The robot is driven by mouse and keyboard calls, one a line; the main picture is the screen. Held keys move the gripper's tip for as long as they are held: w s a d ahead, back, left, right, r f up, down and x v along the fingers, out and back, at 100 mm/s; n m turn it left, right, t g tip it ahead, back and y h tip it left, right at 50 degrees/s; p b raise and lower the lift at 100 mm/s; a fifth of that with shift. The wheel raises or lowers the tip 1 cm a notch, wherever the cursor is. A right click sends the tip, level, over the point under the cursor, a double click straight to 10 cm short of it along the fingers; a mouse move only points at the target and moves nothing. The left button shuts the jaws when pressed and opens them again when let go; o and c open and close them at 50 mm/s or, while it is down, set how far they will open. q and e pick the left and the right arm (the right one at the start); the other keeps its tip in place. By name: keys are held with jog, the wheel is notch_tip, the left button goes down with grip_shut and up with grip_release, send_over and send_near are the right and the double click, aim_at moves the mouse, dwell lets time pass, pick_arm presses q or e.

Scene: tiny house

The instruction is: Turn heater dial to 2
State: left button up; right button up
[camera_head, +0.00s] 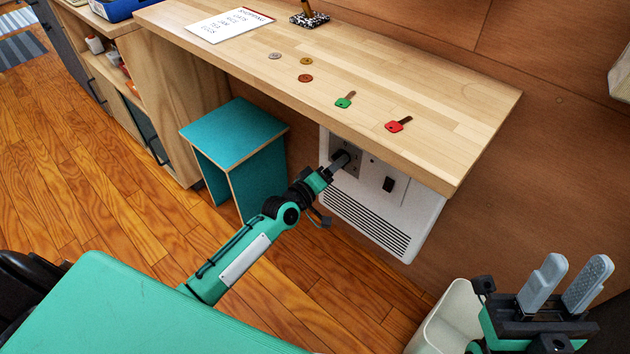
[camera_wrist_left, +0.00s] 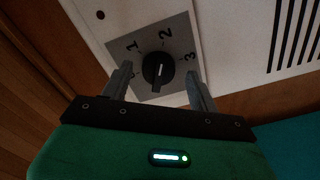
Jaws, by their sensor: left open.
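The white heater (camera_head: 408,210) is on the wall under the wooden counter. Its black dial (camera_wrist_left: 157,68) sits on a grey plate (camera_wrist_left: 181,28) marked 1, 2 and 3 in the left wrist view. My left gripper (camera_head: 339,164) is at the dial in the head view. In the left wrist view its open fingers (camera_wrist_left: 158,74) are on either side of the dial, apparently apart from it. My right gripper (camera_head: 572,272) is open and empty at the lower right.
A black switch (camera_head: 388,184) is right of the dial. A teal stool (camera_head: 236,132) stands left; a pale bin (camera_head: 452,318) stands lower right.

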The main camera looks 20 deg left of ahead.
pick_arm(q)
jog(key=p+v, duration=0.2)
jog(key=v, duration=1)
jog(key=shift+s, duration=0.25)
pick_arm(e)
jog(key=w+a+f+m+g+h, duration=0.1)
jog(key=w+a+f+g+h, duration=0.1)
jog(key=w+f+g, duration=0.3)
jog(key=shift+w+a+f+g, duration=0.35)
jog(key=shift+a+f+g, duration=0.2)
jog(key=shift+f+g, duration=0.1)
pick_arm(q)
jog(key=shift+a, duration=0.1)
